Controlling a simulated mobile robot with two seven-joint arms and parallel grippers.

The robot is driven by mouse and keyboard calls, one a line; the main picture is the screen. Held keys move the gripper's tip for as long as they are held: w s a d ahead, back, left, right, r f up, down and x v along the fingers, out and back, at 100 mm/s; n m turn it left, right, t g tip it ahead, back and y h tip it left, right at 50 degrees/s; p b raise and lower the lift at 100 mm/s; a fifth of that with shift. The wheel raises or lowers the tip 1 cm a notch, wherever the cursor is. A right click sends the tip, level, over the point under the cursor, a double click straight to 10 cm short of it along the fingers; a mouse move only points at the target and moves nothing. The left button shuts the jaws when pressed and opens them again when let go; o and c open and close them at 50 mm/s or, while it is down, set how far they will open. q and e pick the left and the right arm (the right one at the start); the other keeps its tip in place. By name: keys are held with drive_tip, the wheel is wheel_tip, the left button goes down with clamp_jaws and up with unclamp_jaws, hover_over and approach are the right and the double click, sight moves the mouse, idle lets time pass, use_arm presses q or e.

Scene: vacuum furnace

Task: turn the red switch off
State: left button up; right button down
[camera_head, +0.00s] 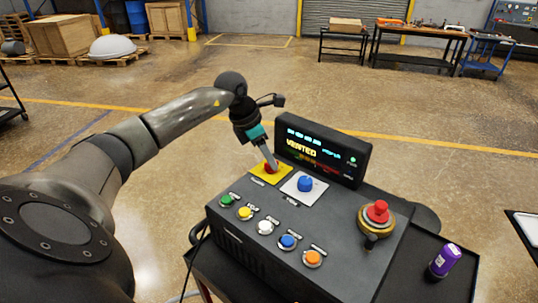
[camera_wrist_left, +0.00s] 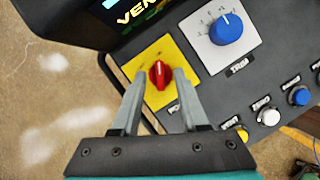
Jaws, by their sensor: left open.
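The red switch (camera_wrist_left: 160,75) is a rotary knob on a yellow square plate (camera_wrist_left: 150,58) on the dark control panel. In the left wrist view its white pointer line runs nearly straight up the picture. My left gripper (camera_wrist_left: 157,78) is open, with one finger on each side of the red switch; I cannot tell whether they touch it. In the head view, the left gripper (camera_head: 272,166) comes down onto the yellow plate (camera_head: 262,177) and partly hides the red switch (camera_head: 268,169). My right gripper is not in view.
A blue knob (camera_head: 305,184) on a white plate sits right beside the yellow plate. A display (camera_head: 322,150) reading "VENTED" stands behind. Several coloured buttons line the front, with a red mushroom button (camera_head: 378,211) at right. A purple bottle (camera_head: 445,261) stands on a black tray.

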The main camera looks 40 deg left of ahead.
use_arm(q)
drive_tip(key=shift+w+f, duration=0.1)
drive_tip(key=shift+f, duration=0.15)
clamp_jaws()
idle(0.5)
